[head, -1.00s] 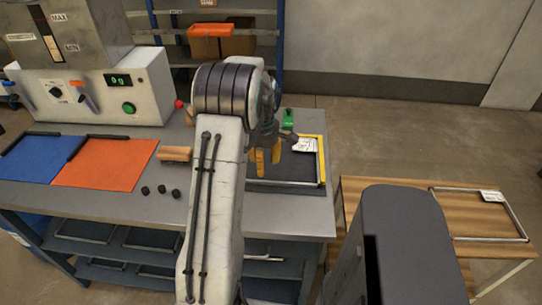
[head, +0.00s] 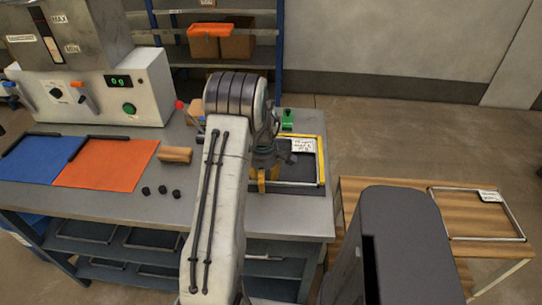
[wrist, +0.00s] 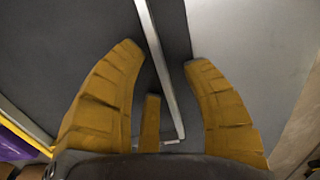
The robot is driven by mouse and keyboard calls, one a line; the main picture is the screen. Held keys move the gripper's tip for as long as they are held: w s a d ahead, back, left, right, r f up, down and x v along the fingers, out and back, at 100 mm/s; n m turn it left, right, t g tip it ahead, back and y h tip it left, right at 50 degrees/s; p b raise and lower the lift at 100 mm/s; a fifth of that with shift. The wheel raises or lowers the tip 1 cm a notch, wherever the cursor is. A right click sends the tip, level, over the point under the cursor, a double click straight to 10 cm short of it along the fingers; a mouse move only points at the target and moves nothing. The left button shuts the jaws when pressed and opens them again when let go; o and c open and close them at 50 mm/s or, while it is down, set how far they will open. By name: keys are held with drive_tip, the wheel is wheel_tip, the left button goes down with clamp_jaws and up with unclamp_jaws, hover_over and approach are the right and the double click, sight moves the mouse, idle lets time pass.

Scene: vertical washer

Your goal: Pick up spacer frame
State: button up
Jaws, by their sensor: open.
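A thin silvery spacer frame (head: 298,184) lies on the dark mat (head: 284,192) near the right end of the grey bench, with a white label (head: 303,146) at its upper right corner. My gripper (head: 262,183) is low over the frame's near left part. In the wrist view, my gripper (wrist: 162,60) is open, with its yellow fingers spread on both sides of one bar of the frame (wrist: 157,60). The bar runs between them, and I cannot tell whether any finger touches it. My arm hides the frame's left part in the head view.
A second labelled frame (head: 478,239) lies on the wooden table (head: 400,195) at right. A yellow strip (head: 322,160) edges the mat. A green object (head: 288,120) stands behind it. A wooden block (head: 175,155) and black pieces lie left of my arm, beside an orange mat (head: 105,165).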

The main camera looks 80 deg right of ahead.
drive_tip(key=shift+c, duration=0.3)
clamp_jaws()
idle(0.3)
